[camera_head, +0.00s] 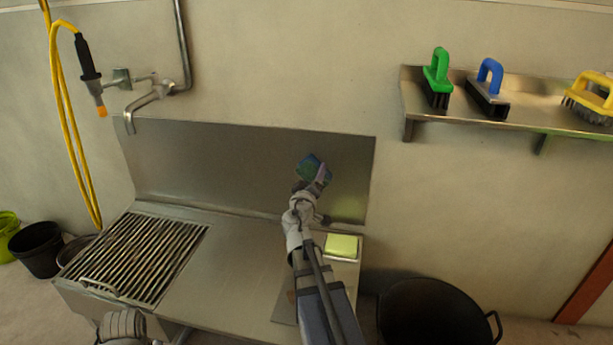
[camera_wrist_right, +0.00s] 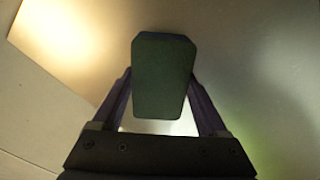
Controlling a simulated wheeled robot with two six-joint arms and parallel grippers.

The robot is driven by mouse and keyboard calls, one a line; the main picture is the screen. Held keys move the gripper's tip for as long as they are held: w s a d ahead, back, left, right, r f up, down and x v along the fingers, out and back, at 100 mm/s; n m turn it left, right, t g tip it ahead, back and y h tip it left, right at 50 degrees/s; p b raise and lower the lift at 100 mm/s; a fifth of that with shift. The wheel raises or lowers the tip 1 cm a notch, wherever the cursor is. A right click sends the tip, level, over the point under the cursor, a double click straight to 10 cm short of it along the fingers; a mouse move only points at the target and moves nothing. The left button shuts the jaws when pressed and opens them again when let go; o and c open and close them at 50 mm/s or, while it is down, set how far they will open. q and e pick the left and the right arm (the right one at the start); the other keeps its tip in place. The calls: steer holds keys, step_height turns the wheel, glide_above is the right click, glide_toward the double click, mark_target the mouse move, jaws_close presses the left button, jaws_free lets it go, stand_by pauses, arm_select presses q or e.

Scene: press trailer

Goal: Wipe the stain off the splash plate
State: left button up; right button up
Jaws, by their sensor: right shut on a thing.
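The metal splash plate (camera_head: 230,165) stands upright against the wall behind the sink counter. My right gripper (camera_head: 314,185) is shut on a blue-green pad (camera_head: 311,167), in front of the plate's right half. In the right wrist view the pad (camera_wrist_right: 163,78) shows a dark green face between the two fingers of my right gripper (camera_wrist_right: 163,100). I cannot tell whether the pad touches the plate. A faint yellow-green patch (camera_head: 347,207) shows at the plate's lower right; whether it is stain or reflection is unclear. Of my left arm only a grey part shows at bottom left.
A yellow-green sponge (camera_head: 341,245) lies on the counter's right end. A slatted grate (camera_head: 138,255) covers the left. A tap (camera_head: 150,98) and a yellow hose (camera_head: 68,130) hang left. A shelf (camera_head: 540,103) with brushes is right, above a black tub (camera_head: 430,312).

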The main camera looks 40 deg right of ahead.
steer(key=shift+s+d, duration=0.6)
steer(key=shift+d, duration=0.05)
steer(key=shift+a, duration=0.1)
steer(key=v, duration=0.6)
steer(key=shift+w, duration=0.15)
steer(key=shift+a, duration=0.2)
steer(key=shift+v, duration=1.45)
